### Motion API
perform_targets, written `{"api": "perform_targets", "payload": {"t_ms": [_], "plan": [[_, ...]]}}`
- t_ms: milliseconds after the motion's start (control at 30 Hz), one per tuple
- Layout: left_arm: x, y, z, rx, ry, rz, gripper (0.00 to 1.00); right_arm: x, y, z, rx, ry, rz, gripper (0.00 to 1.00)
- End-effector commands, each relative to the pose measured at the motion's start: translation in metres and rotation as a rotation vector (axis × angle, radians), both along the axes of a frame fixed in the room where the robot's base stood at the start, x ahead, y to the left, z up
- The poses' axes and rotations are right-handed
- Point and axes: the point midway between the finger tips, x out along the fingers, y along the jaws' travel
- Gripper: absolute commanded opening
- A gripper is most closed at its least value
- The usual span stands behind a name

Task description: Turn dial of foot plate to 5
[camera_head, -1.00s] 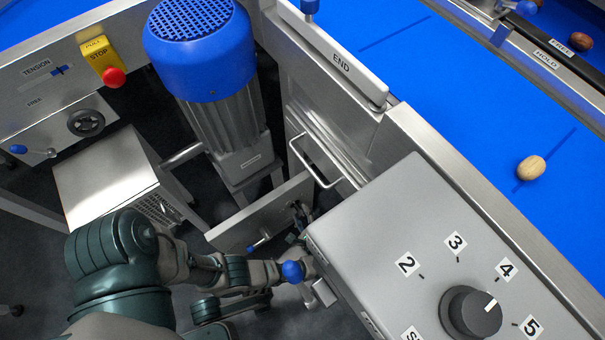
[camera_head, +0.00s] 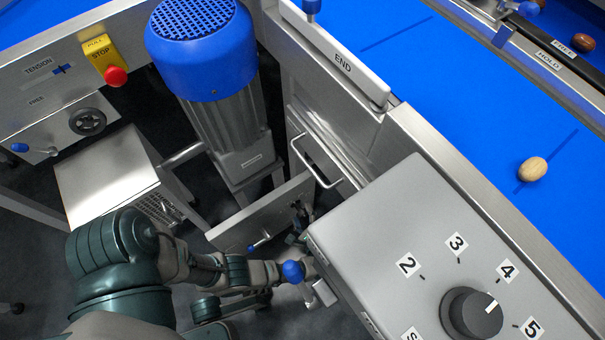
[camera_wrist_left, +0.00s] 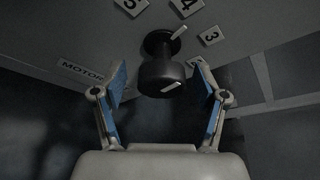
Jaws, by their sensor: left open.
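In the left wrist view a dark dial (camera_wrist_left: 161,74) stands out from a plate (camera_wrist_left: 95,40) marked with upside-down numbers and a MOTOR label. White marks show on the dial; the upper one points between 3 and 4 or close to 4, hard to tell. My left gripper (camera_wrist_left: 159,84) is open, its blue-padded fingers one on each side of the dial with gaps showing. In the head view my left arm reaches low behind the grey box, beside a tilted metal plate (camera_head: 232,232); the dial there is hidden. My right gripper is out of view.
A grey control box (camera_head: 375,235) with another dial (camera_head: 471,313) numbered 2 to 5 stands close at the right. A blue-topped motor (camera_head: 200,45), a metal box (camera_head: 105,175) and a wire handle (camera_head: 318,165) surround the arm. A blue belt (camera_head: 450,80) lies beyond.

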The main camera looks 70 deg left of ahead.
Motion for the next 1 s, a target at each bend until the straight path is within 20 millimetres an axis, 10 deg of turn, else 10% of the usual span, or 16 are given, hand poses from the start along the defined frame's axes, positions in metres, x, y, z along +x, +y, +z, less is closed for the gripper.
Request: {"api": "perform_targets", "payload": {"t_ms": [600,1000], "plan": [[-0.005,-0.106,0.026,-0.002,0.002,-0.001,0.72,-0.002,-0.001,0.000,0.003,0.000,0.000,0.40],[-0.006,-0.115,0.029,-0.001,0.002,0.000,0.72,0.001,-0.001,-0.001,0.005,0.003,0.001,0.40]]}}
